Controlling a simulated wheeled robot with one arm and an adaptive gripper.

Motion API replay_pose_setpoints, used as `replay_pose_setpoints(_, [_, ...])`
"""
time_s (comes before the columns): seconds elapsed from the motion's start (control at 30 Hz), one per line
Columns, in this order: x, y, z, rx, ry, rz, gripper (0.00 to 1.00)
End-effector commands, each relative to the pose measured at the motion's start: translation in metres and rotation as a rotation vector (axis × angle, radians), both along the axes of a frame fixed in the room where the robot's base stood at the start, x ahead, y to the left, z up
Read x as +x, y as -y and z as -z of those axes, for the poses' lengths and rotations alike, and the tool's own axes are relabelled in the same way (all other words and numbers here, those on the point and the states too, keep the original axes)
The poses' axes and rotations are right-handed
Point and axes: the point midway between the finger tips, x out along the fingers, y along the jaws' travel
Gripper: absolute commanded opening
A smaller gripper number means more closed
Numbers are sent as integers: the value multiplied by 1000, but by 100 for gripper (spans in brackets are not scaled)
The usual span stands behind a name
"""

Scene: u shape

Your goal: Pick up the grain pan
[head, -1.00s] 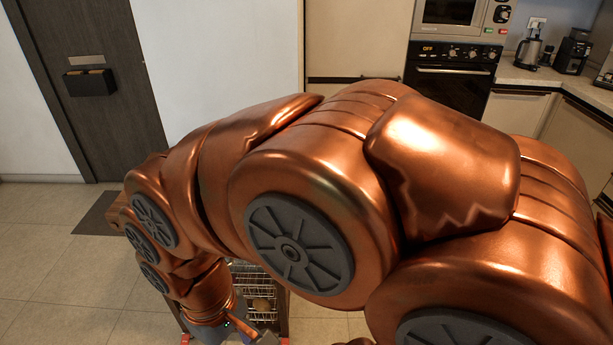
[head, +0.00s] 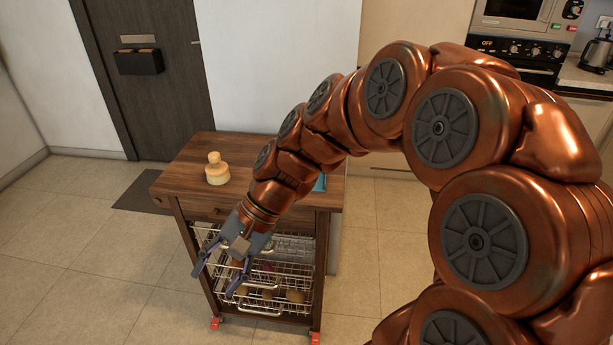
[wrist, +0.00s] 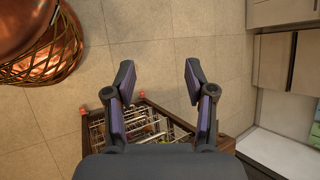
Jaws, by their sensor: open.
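I cannot make out a thing that is clearly the grain pan in either view. My gripper (head: 215,281) is open and points down in front of the wooden cart (head: 187,172), beside its wire baskets. In the wrist view my gripper (wrist: 158,76) has its two fingers spread, with only floor between the tips. A pale bottle-shaped thing with an orange band (head: 217,169) stands on the left part of the cart top. A blue thing (head: 320,183) on the right part is mostly hidden behind my arm.
Wire baskets (head: 268,308) under the cart top hold several round brown items. A dark door (head: 160,90) and a mat (head: 150,192) are behind left. Oven (head: 520,55) and counter (head: 585,78) are at the back right. The tiled floor left of the cart is clear.

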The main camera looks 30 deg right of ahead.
Motion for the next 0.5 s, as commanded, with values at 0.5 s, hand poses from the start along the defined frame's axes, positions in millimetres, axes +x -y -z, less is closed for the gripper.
replay_pose_setpoints(0.5, [209,154,2,710,-172,864,55])
